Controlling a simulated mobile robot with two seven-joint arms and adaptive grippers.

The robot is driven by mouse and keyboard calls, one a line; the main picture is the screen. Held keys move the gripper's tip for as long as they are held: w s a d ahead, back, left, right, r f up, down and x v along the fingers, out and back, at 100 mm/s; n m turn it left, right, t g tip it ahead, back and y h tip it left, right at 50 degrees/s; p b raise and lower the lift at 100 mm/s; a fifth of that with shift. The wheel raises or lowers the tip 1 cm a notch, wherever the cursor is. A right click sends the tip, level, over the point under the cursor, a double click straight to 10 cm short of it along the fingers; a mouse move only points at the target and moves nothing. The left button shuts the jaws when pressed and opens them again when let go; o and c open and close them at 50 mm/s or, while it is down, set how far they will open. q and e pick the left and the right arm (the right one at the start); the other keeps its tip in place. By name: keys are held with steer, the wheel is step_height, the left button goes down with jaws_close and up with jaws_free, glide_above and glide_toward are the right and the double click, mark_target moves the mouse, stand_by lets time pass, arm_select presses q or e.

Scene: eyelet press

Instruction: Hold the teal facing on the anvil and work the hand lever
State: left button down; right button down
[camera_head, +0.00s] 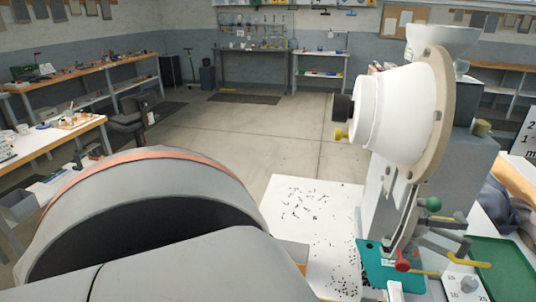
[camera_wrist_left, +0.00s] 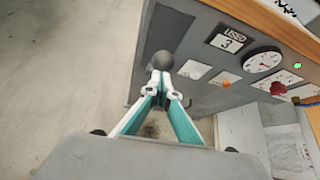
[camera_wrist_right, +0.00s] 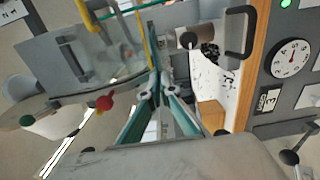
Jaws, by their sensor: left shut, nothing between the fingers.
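The teal facing (camera_head: 408,276) lies at the foot of the press (camera_head: 388,200) at the right in the head view, with a dark hole near one corner. In the right wrist view it shows nearly edge-on as a thin dark strip (camera_wrist_right: 154,45). My right gripper (camera_wrist_right: 157,92) is closed around its near edge. The anvil itself is hard to make out. My left gripper (camera_wrist_left: 165,88) is shut and empty in its wrist view, with its tips close to a dark grey ball knob (camera_wrist_left: 160,61); whether they touch is unclear.
A control panel with dials (camera_wrist_left: 262,62) and a "USED 3" plate stands right of the left gripper. Red (camera_head: 402,265) and green (camera_head: 433,204) knobs sit around the press foot. Black bits litter the white top (camera_head: 305,205). A green tray (camera_head: 500,268) lies to the right.

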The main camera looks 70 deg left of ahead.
arm_select(q)
steer(key=shift+s+d, duration=0.85)
steer(key=shift+d, duration=0.25)
steer(key=shift+s+d, duration=0.8)
steer(key=shift+d, duration=0.25)
stand_by(0.5)
step_height(320, 180, up, 10)
stand_by(0.6)
